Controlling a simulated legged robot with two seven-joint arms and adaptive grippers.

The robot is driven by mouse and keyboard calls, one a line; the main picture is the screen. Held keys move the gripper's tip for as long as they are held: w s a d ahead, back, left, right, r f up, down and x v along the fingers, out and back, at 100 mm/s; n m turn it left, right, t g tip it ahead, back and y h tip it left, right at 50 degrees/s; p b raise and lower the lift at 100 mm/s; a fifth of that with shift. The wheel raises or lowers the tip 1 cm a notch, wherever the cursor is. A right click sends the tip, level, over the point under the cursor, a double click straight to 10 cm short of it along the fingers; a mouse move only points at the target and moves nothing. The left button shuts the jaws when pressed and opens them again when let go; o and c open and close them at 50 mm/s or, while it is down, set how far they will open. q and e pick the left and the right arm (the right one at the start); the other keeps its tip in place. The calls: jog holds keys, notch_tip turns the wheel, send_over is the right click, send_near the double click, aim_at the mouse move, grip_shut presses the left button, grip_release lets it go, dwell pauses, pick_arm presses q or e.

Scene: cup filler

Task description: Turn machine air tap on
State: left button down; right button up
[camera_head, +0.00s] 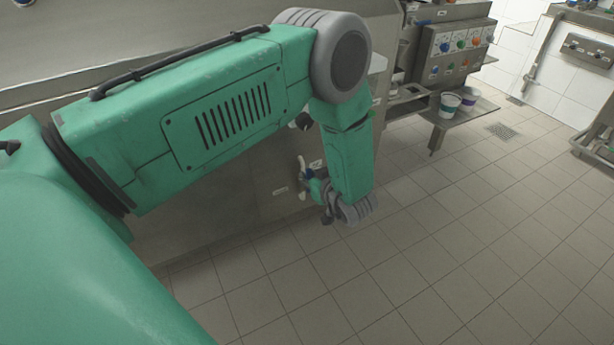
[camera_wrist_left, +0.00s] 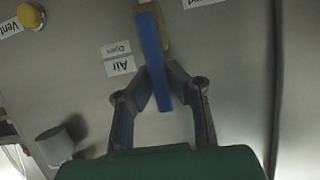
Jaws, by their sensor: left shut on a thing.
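The air tap shows in the left wrist view as a long blue handle (camera_wrist_left: 154,58) with a brass-coloured part (camera_wrist_left: 163,22) at its top end. White labels reading "Air" (camera_wrist_left: 120,66) and "Open" lie on the grey metal panel just left of the handle. My left gripper (camera_wrist_left: 160,88) is shut on the handle, one finger on each side near its lower end. In the head view my left gripper (camera_head: 314,186) is small, beside the front of the metal machine, partly hidden by my own wrist. My right gripper is not in view.
A yellow knob (camera_wrist_left: 30,16) by a "Vent" label and a grey cylinder (camera_wrist_left: 54,146) stand out from the panel. In the head view a control panel (camera_head: 458,48) and cups (camera_head: 450,103) on a shelf stand further back. The tiled floor (camera_head: 470,220) is clear.

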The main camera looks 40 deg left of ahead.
pick_arm(q)
jog(key=shift+w+d+f, duration=0.1)
jog(key=shift+d+f, duration=0.05)
jog(key=shift+d, duration=0.25)
jog(key=c, duration=1.5)
grip_release()
jog(key=shift+c, duration=0.2)
jog(key=shift+d+r, duration=0.1)
jog(key=shift+r, duration=0.1)
jog(key=v, duration=1.2)
jog(key=shift+f, duration=0.15)
